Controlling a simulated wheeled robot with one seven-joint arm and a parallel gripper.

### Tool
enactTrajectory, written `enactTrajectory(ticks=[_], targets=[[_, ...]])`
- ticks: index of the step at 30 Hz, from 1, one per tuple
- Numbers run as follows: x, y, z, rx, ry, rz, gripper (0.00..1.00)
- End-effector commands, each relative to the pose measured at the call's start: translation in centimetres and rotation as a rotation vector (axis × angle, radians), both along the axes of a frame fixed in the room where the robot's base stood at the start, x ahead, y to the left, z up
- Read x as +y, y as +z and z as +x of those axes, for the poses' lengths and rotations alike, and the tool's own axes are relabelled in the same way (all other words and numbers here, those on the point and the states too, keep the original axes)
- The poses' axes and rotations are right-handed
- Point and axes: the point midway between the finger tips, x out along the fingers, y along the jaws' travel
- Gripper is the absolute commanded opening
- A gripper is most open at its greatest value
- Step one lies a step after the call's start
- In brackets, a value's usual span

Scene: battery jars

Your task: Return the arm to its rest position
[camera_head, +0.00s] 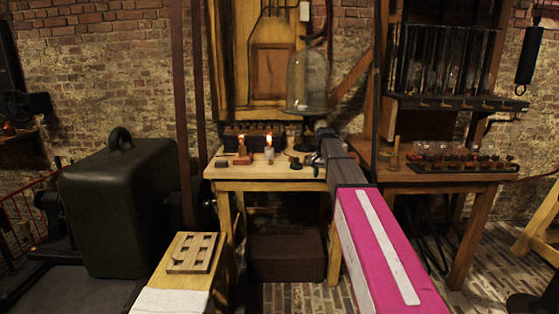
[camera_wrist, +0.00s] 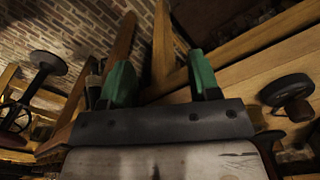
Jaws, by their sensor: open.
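My gripper (camera_wrist: 163,84) shows in the wrist view with its two green fingers spread wide apart and nothing between them. In the head view my pink and grey arm reaches forward over the gap between two tables, and its far end is near the right end of the middle wooden table (camera_head: 262,172). The gripper's fingers cannot be made out clearly there. In the wrist view, wooden beams and a brick wall lie beyond the fingers.
The middle table holds small lit items (camera_head: 269,150) and a glass dome (camera_head: 307,82) on a dark stand. A darker table (camera_head: 440,178) with a rack of small jars stands right. A dark green case (camera_head: 122,205) and a slotted wooden block (camera_head: 193,252) are at left.

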Motion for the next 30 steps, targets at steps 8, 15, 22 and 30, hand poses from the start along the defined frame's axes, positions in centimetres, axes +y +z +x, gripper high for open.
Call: enactTrajectory(ticks=[8, 15, 22, 30], targets=[[0.0, -11.2, -9.6, 0.004, 0.161, 0.000, 0.56], [0.0, -18.9, -18.3, 0.002, 0.311, -0.001, 0.56], [0.0, -24.1, -26.5, 0.001, 0.445, 0.000, 0.56], [0.0, -26.5, -30.7, -0.004, 0.524, -0.002, 0.56]])
